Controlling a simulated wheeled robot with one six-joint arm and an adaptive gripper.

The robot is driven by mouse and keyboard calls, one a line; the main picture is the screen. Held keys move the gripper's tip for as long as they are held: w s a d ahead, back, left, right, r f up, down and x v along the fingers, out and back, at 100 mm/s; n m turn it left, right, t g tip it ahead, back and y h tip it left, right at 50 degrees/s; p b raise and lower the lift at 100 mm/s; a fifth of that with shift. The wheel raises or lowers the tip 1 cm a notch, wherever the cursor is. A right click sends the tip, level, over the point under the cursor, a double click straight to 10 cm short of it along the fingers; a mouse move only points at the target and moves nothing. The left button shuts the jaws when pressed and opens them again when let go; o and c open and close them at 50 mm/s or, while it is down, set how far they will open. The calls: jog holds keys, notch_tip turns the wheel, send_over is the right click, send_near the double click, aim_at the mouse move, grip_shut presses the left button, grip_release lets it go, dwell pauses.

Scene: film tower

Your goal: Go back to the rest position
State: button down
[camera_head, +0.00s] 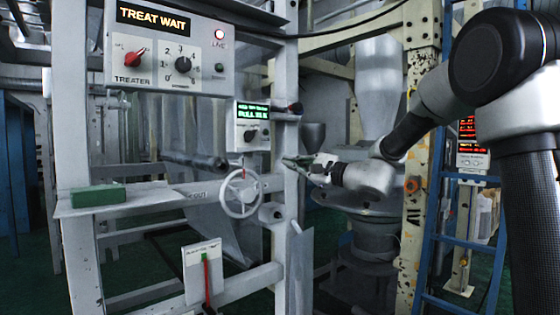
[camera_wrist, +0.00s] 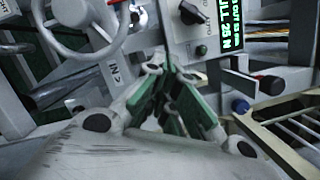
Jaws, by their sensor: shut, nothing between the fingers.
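My gripper (camera_head: 292,161) is held out in front of the machine, at the end of my arm that reaches in from the right. It is shut and empty. It is beside the white upright post, to the right of the small display box (camera_head: 252,127) and above right of the handwheel (camera_head: 241,193). In the wrist view the green-padded fingers of my gripper (camera_wrist: 172,75) come together, with nothing held. The handwheel (camera_wrist: 85,22) is at the upper left there, and the display box (camera_wrist: 210,28) is just beyond the fingertips. I cannot tell the exact gap to it.
The treater panel (camera_head: 170,50) reads "TREAT WAIT" and has a lit red lamp. A green block (camera_head: 98,195) lies on the ledge. A red lever (camera_head: 207,277) stands at a white plate below. A blue ladder (camera_head: 460,225) and a cream post (camera_head: 415,215) stand at right.

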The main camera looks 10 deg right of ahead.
jog(key=shift+s+d+f, duration=0.1)
jog(key=shift+s+d, duration=0.25)
jog(key=shift+s, duration=0.05)
jog(key=s+d+f+n+g+h, duration=0.3)
jog(key=s+f+n+g, duration=0.15)
jog(key=s+f, duration=0.45)
jog(key=s+d+f+n+g+h, duration=0.25)
jog(key=s+f+g, duration=0.25)
jog(key=s+f, duration=0.5)
jog(key=s+d+r+n+h, duration=0.1)
jog(key=s+d+n+h, duration=0.6)
jog(key=s+d, duration=1.1)
jog(key=shift+r+n+t+h, duration=0.15)
jog(key=shift+n+t+h, duration=0.2)
jog(key=shift+h, duration=0.5)
